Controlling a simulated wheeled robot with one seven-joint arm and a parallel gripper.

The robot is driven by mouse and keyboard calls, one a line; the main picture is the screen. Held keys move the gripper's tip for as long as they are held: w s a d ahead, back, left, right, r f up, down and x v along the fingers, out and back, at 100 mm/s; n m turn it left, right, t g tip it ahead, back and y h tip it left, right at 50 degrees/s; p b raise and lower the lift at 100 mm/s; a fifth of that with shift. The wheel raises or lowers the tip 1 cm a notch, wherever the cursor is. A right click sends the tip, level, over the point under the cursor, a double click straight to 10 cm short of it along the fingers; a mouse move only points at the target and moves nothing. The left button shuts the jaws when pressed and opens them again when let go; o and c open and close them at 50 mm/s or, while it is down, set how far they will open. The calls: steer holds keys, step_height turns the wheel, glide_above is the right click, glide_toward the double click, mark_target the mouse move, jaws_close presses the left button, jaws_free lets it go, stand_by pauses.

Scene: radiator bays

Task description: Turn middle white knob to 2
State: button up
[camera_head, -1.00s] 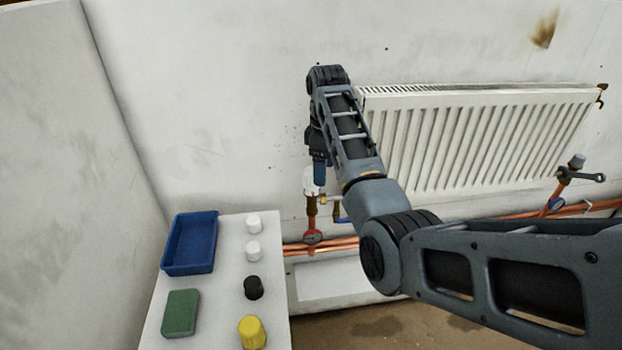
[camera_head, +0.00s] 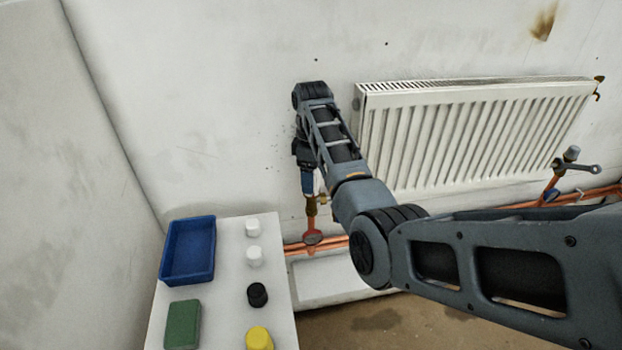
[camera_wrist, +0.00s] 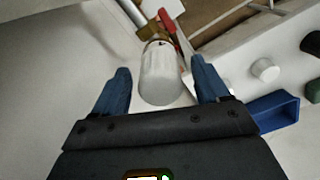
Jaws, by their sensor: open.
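A white knob (camera_wrist: 160,76) sits on a brass valve at the left end of the radiator. In the wrist view it lies between the two blue fingers of my gripper (camera_wrist: 158,72), with a gap visible on both sides. My gripper is open, and no grip on the knob shows. In the head view my gripper (camera_head: 308,183) points down over the brass valve (camera_head: 311,205) and hides the knob. The number markings on the knob cannot be read.
A white bench (camera_head: 225,285) at lower left holds a blue tray (camera_head: 187,278), a green block (camera_head: 183,325), two white caps (camera_head: 254,256), a black cap (camera_head: 257,294) and a yellow cap (camera_head: 259,338). The radiator (camera_head: 480,140) and copper pipes (camera_head: 335,243) are close right of my gripper.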

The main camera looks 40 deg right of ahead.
steer(key=shift+f, duration=1.05)
steer(key=c, duration=1)
